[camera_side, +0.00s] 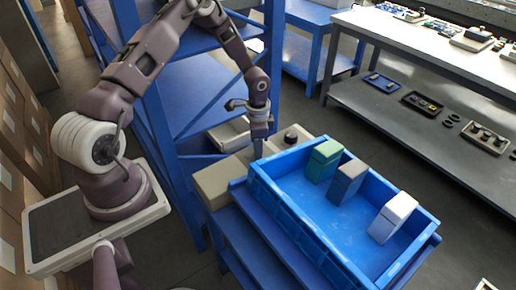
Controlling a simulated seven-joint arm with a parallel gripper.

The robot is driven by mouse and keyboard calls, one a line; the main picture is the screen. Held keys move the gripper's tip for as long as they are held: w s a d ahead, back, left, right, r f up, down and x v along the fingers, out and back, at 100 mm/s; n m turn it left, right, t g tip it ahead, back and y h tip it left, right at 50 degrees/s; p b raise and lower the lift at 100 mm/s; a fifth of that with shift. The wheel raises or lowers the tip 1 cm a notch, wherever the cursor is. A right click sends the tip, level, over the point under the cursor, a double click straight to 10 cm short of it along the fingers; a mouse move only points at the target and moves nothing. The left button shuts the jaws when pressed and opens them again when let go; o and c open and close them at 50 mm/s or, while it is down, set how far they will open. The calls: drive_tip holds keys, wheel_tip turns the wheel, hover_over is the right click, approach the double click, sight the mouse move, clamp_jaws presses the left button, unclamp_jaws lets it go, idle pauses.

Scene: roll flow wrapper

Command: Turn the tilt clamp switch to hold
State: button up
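A beige control box (213,184) stands behind and left of the blue crate, partly hidden by it and by my gripper. A dark round knob (291,137) sits on the beige surface to the right of my gripper. It may be the tilt clamp switch, but no label is readable and its setting cannot be told. My gripper (258,150) points down at the box, left of this knob and apart from it in the picture. Its fingers are small and seen edge-on, so their opening cannot be told. Whatever lies right under the fingertips is hidden.
A blue crate (307,238) close to my gripper holds a green box (322,162), a grey-brown box (347,182) and a white box (391,218). A blue shelf frame (180,185) stands behind my arm. A grey workbench (420,112) with small parts is at the right.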

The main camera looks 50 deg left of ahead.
wheel_tip(320, 180, up, 7)
drive_tip(key=shift+r, duration=0.1)
idle(0.4)
drive_tip(key=s+d+r+n+t+y, duration=0.1)
drive_tip(key=s+d+r, duration=0.15)
drive_tip(key=r, duration=0.45)
drive_tip(key=s+d+r+n, duration=0.1)
drive_tip(key=s+r, duration=0.2)
drive_tip(key=r, duration=0.3)
drive_tip(key=s+d+r+n+t+y, duration=0.1)
drive_tip(key=s+d+r, duration=0.1)
drive_tip(key=r, duration=0.5)
drive_tip(key=s+d+r+n+t+h, duration=0.1)
drive_tip(key=s+d+r, duration=0.2)
drive_tip(key=s, duration=0.5)
drive_tip(key=s+d+r+n+t+h, duration=0.1)
drive_tip(key=s+d+r, duration=0.3)
drive_tip(key=s, duration=0.5)
drive_tip(key=shift+s+d+r+n+t, duration=0.2)
drive_tip(key=shift+d+r+n+t, duration=0.1)
drive_tip(key=shift+d+n+t, duration=0.4)
